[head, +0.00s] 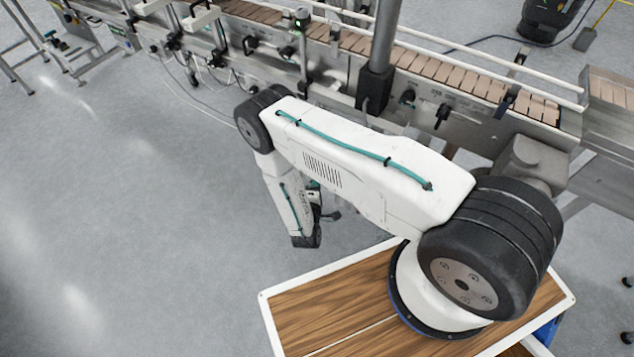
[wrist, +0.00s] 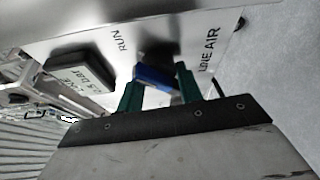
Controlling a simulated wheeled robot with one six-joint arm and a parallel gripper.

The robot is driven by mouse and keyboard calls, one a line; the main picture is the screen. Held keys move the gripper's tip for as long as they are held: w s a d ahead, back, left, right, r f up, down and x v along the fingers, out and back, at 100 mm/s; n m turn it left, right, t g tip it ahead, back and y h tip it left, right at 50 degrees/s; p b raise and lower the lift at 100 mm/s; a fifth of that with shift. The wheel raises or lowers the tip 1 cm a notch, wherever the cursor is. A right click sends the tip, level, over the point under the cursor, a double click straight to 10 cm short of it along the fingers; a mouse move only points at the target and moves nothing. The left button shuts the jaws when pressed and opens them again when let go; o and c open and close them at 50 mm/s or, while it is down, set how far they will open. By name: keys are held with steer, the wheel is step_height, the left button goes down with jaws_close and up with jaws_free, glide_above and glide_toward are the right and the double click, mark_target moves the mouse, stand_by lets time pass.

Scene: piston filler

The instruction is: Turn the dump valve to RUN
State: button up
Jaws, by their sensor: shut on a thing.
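The dump valve's blue handle (wrist: 152,78) shows in the wrist view, against a pale panel (wrist: 70,25). The panel carries the printed words RUN, to the upper left of the handle, and LINE AIR, to its right. My gripper (wrist: 159,73) has its two green fingers on either side of the blue handle and is shut on it. A dark part behind the handle is in shadow, so I cannot tell the handle's exact angle. In the head view I cannot make out the valve or the fingertips.
A dark block (wrist: 80,72) with a pale printed label sits on the panel left of the handle, close to the left finger. In the head view, a conveyor (head: 440,75) with a metal frame runs along the back. The grey floor (head: 130,220) at the left is clear.

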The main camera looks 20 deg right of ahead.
steer(key=o, duration=1)
steer(key=shift+v, duration=3.95)
